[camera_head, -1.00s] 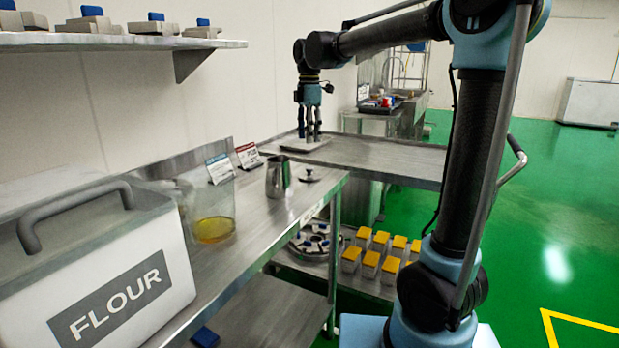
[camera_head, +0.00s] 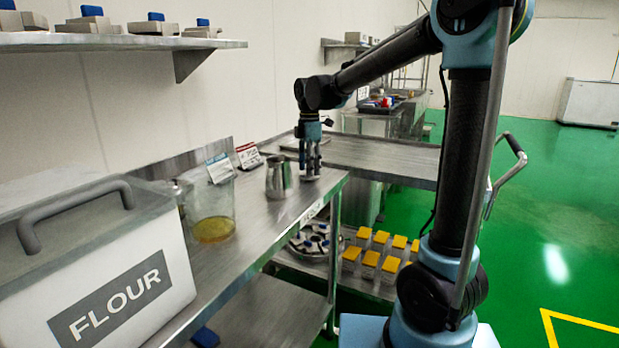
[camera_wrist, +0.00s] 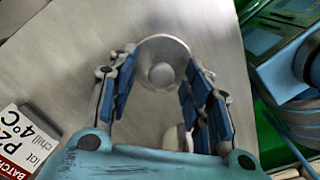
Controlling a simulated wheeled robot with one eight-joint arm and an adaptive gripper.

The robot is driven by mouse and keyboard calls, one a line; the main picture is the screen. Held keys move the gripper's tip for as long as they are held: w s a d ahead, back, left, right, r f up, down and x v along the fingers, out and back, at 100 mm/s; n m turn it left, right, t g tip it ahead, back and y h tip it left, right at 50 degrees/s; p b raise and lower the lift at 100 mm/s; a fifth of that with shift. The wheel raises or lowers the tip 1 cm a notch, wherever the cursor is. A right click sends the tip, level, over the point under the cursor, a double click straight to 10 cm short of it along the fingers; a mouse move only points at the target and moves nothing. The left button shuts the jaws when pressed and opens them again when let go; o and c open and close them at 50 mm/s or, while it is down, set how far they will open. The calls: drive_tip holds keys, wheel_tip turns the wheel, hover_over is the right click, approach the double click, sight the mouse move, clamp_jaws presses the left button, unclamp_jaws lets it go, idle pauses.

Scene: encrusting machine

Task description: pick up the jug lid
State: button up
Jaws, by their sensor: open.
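The jug lid (camera_wrist: 163,60) is a round metal disc with a knob in its middle, lying on the steel table. In the wrist view it shows between and just beyond the fingertips of my gripper (camera_wrist: 158,85). My gripper is open, with its blue-padded fingers spread to either side. In the head view my gripper (camera_head: 310,172) points down at the table close to its right edge, and its fingers hide most of the lid. The metal jug (camera_head: 279,180) stands upright just left of my gripper. I cannot tell whether the fingers touch the lid.
A clear pitcher (camera_head: 212,215) with yellow liquid, sign cards (camera_head: 249,156) and a white flour bin (camera_head: 95,265) stand left on the table (camera_head: 262,222). A cart (camera_head: 390,155) is behind. Yellow-lidded containers (camera_head: 371,258) sit on a lower shelf.

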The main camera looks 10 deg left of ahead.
drive_tip(key=shift+f, duration=0.15)
drive_tip(key=c, duration=1)
drive_tip(key=shift+c, duration=0.3)
